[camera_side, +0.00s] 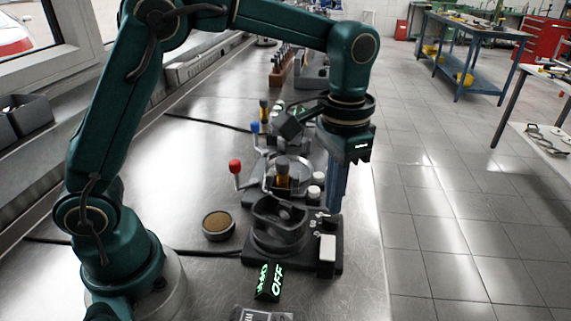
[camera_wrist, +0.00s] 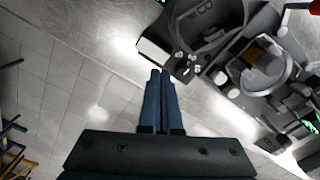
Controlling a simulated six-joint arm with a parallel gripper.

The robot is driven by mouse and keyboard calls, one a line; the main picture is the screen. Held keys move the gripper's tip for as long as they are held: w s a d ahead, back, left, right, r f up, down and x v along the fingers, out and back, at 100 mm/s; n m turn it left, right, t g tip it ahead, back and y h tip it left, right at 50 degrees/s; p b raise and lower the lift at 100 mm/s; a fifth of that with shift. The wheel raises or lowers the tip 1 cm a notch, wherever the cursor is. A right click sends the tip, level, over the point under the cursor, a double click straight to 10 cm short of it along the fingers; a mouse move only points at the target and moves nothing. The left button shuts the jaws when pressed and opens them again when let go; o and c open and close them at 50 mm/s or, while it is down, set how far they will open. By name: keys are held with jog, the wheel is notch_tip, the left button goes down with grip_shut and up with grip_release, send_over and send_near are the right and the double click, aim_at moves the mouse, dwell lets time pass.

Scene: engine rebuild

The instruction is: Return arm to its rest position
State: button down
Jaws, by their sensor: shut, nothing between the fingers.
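My gripper (camera_side: 337,190) hangs below my teal arm at the right edge of the metal bench (camera_side: 366,283), in the side view. Its dark blue fingers point down and are shut together with nothing between them. The fingers also show in the wrist view (camera_wrist: 160,76), close together, near the bench edge beside a dark machine. In the side view, the gripper is behind and to the right of the front machine (camera_side: 278,240), which has a round dark bowl and a white block.
More machines stand behind the front one, with red (camera_side: 235,166) and blue (camera_side: 255,127) knobbed levers. A round brown-topped tin (camera_side: 218,225) and a green-lit OFF display (camera_side: 269,282) sit on the bench. The tiled floor (camera_side: 450,235) to the right is open.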

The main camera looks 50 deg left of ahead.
jog(key=s+a+r+n+t, duration=0.2)
jog(key=s+a+r+t, duration=0.1)
jog(key=s+a+r, duration=0.4)
jog(key=s+f+n+t, duration=0.1)
jog(key=s+f+t, duration=0.1)
jog(key=s, duration=0.4)
jog(key=shift+s+a+f+t, duration=0.25)
jog(key=shift+s+f+t, duration=0.1)
jog(key=shift+f, duration=0.2)
